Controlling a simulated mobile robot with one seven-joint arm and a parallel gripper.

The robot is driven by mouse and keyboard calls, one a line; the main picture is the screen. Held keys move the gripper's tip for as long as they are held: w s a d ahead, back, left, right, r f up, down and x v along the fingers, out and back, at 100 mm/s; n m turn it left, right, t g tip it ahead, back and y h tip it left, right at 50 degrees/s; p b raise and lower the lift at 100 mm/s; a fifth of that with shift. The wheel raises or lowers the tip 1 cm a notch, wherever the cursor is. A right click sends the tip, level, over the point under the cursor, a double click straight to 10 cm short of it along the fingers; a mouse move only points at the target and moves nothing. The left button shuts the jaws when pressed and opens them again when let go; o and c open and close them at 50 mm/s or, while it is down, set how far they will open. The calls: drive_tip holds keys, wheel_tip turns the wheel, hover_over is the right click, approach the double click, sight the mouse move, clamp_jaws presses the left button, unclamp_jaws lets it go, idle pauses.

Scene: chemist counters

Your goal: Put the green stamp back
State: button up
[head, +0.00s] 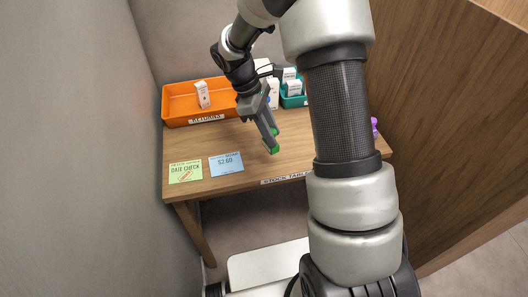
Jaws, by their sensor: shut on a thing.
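The green stamp (273,149) is a small green piece at the tips of my gripper (269,136). My gripper is shut on it. It points down over the front middle of the wooden table (235,142). I cannot tell whether the stamp touches the tabletop. The fingers hide part of the stamp, and the spot where it belongs cannot be made out.
An orange tray (180,103) labelled RETURNS holds a white box (203,94). A teal bin (293,101) with white boxes stands behind my gripper. A green DATE CHECK card (185,171) and a blue price card (226,164) lie front left. A purple object (375,126) shows right, partly behind my arm.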

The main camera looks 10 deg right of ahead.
drive_tip(key=w+a+r+n+t, duration=0.2)
drive_tip(key=w+n+t, duration=0.25)
drive_tip(key=n, duration=0.95)
drive_tip(key=shift+n+t+y, duration=0.3)
drive_tip(key=shift+t, duration=0.15)
wheel_tip(320, 180, down, 9)
drive_tip(key=shift+s+f+b, duration=0.1)
drive_tip(key=shift+b, duration=1)
drive_tip(key=o, duration=0.8)
drive_tip(key=shift+o, duration=0.2)
